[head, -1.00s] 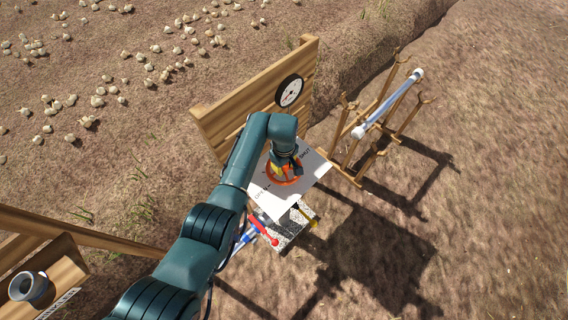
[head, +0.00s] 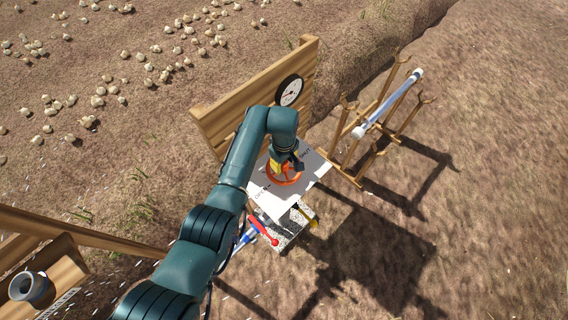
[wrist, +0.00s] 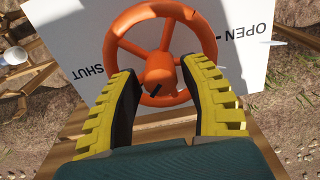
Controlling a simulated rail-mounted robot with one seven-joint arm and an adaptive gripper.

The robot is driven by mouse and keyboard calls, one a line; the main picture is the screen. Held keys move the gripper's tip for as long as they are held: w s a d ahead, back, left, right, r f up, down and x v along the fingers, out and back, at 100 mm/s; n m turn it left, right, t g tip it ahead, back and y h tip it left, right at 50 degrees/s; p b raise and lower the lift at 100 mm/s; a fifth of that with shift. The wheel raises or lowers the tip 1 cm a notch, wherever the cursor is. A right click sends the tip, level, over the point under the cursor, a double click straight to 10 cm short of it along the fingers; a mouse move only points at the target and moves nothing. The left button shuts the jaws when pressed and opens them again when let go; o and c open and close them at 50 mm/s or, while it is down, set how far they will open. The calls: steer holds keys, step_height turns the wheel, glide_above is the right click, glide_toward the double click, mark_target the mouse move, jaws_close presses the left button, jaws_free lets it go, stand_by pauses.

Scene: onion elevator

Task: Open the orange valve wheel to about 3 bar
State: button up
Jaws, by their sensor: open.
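The orange valve wheel (head: 284,176) sits on a white plate (head: 262,195) marked OPEN and SHUT. In the wrist view the wheel (wrist: 128,30) shows its spokes, its hub and a short black mark by the hub. My gripper (wrist: 165,82) is open, with a yellow-and-black finger on each side of the hub, over the near part of the wheel. Whether the fingers touch the wheel I cannot tell. The round gauge (head: 289,91) is on the wooden board behind the wheel; its needle is too small to read.
A wooden rack (head: 350,172) with a pale pipe (head: 388,104) stands to the right. A red lever (head: 263,231) is below the plate. A wooden board (head: 220,122) rises behind. A grey cup-like part (head: 32,288) is at the lower left.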

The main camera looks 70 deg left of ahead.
step_height(320, 180, up, 9)
steer(key=shift+r, duration=0.15)
stand_by(0.5)
